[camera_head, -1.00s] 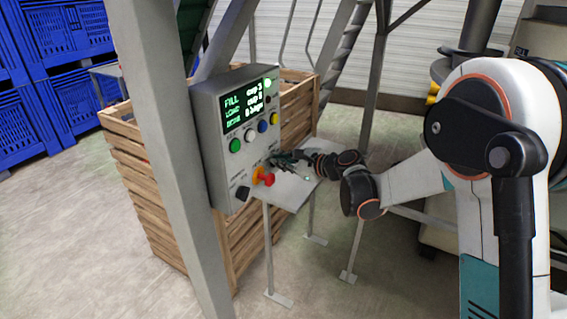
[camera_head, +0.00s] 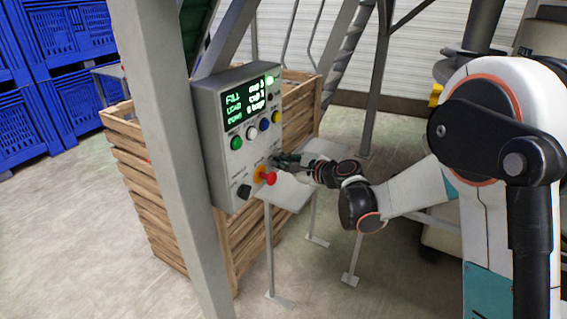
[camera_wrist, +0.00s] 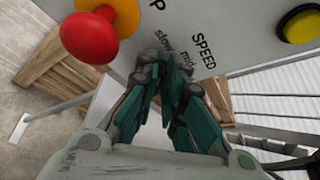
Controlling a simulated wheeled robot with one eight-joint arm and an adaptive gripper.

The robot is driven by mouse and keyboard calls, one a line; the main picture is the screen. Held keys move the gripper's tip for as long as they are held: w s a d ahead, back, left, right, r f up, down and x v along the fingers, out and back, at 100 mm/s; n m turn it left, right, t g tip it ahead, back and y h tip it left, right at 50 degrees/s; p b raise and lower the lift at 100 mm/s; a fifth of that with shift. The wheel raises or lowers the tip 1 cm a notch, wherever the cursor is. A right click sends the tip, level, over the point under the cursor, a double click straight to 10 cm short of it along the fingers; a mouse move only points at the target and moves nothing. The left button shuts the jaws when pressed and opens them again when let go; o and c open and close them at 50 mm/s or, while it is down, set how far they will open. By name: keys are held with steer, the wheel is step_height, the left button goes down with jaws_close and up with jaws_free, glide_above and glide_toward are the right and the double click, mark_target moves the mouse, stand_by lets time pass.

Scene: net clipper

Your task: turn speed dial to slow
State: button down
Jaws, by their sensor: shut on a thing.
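The grey control box (camera_head: 232,170) stands at the middle of the head view, with a lit green-text display (camera_head: 246,103). In the wrist view its panel (camera_wrist: 235,20) carries the printed words SPEED, slow and mid. My gripper (camera_wrist: 168,78) has its teal fingers closed together at the panel beside these words; it also shows at the panel in the head view (camera_head: 276,162). It is shut on the speed dial, which the fingertips hide. I cannot read the dial's setting.
A red mushroom button (camera_wrist: 89,38) on an orange base sits close to the left of my fingers. A yellow button (camera_wrist: 299,24) is at the right. A wooden crate (camera_head: 165,200) stands behind.

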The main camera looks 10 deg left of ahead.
steer(key=c, duration=1.7)
jaws_free()
steer(key=shift+d, duration=0.15)
steer(key=v, duration=1.1)
steer(key=shift+s+d, duration=0.25)
steer(key=shift+s, duration=0.05)
steer(key=shift+r, duration=0.15)
